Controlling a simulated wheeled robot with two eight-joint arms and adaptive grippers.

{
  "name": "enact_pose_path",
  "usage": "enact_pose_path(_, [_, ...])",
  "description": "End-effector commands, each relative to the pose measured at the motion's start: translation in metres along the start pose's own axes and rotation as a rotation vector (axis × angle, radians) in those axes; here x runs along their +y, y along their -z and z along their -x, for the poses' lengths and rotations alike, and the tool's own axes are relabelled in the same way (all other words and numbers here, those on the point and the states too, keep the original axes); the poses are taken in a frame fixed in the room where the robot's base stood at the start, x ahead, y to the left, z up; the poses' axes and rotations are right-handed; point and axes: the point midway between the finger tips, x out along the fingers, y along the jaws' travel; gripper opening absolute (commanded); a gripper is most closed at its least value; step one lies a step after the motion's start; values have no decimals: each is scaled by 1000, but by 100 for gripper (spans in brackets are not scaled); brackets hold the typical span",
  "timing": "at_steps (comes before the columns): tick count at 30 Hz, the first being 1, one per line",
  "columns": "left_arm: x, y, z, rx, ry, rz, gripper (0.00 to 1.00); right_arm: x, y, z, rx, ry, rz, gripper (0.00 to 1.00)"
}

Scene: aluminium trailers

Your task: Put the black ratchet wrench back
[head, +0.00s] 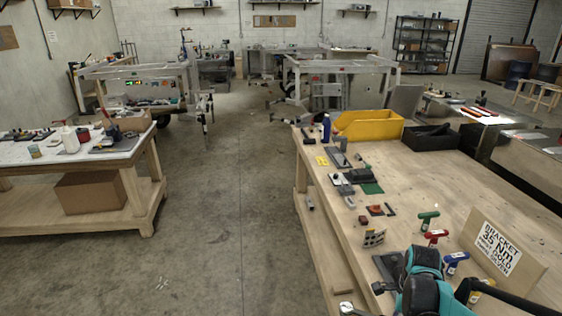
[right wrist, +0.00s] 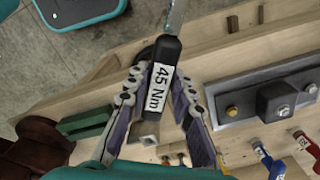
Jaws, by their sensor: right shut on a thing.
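The black ratchet wrench (right wrist: 165,50) shows in the right wrist view, with a white "45 Nm" label on its handle and a silver shaft running off the top edge. My right gripper (right wrist: 157,88) is shut on its handle, one finger on each side. The wrench is over the front edge of the wooden bench. In the head view my teal and black right arm is at the bottom right and hides most of the grip. My left gripper is out of view.
The wooden bench (head: 430,200) carries green, red and blue T-handled tools (head: 428,219), a "BRACKET 35 Nm" board (head: 497,247) and small parts along its left edge. A metal plate with a block (right wrist: 265,100) lies right of the gripper. Yellow (head: 370,125) and black bins stand behind.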

Motion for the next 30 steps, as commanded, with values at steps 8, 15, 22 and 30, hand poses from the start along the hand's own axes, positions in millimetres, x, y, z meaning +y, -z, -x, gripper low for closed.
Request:
enact_pose_path(8, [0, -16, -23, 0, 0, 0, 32, 9, -66, -50, -1, -4, 815, 0])
enact_pose_path(15, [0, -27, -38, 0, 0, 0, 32, 25, -116, -86, -3, -7, 1496, 0])
enact_pose_path(22, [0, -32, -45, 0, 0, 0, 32, 37, -144, -105, -5, -9, 1910, 0])
enact_pose_path(30, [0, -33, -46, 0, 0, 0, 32, 40, -151, -109, -5, -10, 2024, 0])
